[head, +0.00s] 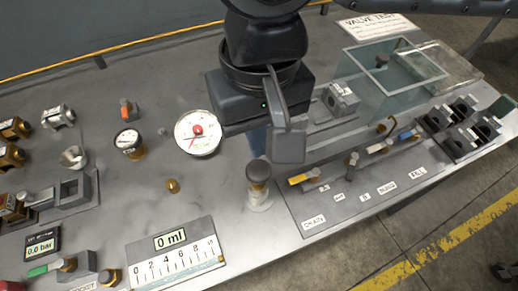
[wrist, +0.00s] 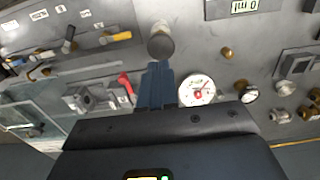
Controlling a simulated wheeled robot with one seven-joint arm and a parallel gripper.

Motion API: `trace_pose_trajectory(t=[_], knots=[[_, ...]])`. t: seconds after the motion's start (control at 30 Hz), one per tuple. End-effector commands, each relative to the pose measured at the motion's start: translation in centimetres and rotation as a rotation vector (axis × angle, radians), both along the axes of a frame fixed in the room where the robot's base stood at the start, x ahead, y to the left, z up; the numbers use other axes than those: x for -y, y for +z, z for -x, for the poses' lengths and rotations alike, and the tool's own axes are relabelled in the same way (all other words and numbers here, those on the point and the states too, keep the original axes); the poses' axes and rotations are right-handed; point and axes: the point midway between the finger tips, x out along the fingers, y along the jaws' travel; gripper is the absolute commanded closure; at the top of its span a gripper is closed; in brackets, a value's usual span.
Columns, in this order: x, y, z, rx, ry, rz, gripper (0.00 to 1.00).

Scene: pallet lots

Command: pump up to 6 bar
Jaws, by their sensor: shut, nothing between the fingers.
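A dark round knob (head: 258,172) stands upright on a pale post on the grey bench; it looks like a pump handle. In the wrist view the knob (wrist: 161,46) is just beyond my fingertips. My gripper (wrist: 157,68) is shut and empty, with its blue fingers together; in the head view they are partly hidden behind a dark part. A large white dial gauge (head: 197,134) with a red centre lies left of the gripper; it also shows in the wrist view (wrist: 197,90). A small display (head: 40,246) reads 0.0 bar.
A scale plate (head: 178,262) reads 0 ml. A valve panel (head: 318,218) with coloured levers lies right of the knob. A clear tank (head: 378,95) stands at the back right. A smaller gauge (head: 128,142) and several fittings stand at left.

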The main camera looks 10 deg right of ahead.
Motion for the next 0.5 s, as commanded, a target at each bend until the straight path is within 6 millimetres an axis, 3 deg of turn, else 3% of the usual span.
trace_pose_trajectory(t=[0.2, 0.5], knots=[[0.0, -3.2, 0.1, -0.002, -0.001, 0.002, 1.0], [0.0, -4.7, 0.1, 0.0, 0.0, 0.0, 1.0]])
